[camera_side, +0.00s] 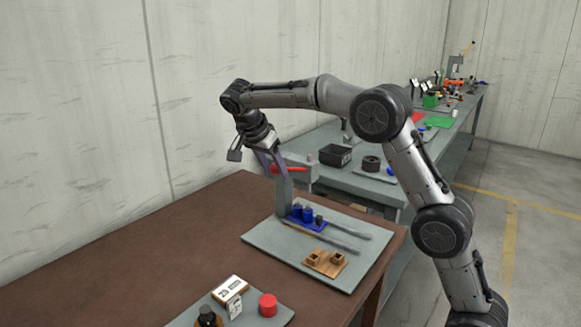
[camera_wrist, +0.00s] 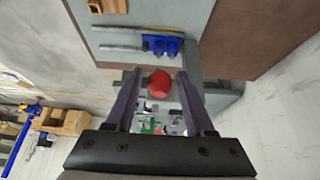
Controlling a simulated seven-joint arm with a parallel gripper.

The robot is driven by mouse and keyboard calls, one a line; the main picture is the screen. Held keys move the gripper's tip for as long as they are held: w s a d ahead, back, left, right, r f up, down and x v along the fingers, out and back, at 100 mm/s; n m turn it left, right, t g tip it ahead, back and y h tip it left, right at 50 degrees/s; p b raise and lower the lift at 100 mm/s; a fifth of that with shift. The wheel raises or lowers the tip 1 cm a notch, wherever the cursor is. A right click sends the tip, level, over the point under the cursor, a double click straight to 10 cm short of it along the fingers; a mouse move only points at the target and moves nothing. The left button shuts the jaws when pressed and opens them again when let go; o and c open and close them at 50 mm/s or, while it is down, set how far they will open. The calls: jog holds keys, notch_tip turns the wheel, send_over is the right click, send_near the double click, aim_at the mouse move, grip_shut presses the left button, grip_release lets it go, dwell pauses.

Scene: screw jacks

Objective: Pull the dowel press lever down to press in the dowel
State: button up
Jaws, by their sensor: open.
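The dowel press is a grey upright column (camera_side: 284,195) on a grey board at the table's far end. Its red lever (camera_side: 291,169) sticks out near the top; the lever's round red end (camera_wrist: 159,86) shows in the wrist view. My gripper (camera_side: 272,166) is at lever height by the column, fingers apart. In the wrist view my gripper (camera_wrist: 160,76) has the red end between its open fingers, with gaps at both sides. A blue block (camera_side: 309,218) with dark blue cylinders sits at the column's foot, also in the wrist view (camera_wrist: 161,45). I cannot make out the dowel.
The grey board (camera_side: 262,238) also carries two grey rods (camera_side: 330,236) and a wooden block (camera_side: 325,262). Nearer are a red cylinder (camera_side: 268,304), a white box (camera_side: 229,290) and a dark bottle (camera_side: 207,317). The brown table's left part is clear.

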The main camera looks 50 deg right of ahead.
jog(key=shift+r, duration=3.25)
jog(key=shift+r, duration=0.1)
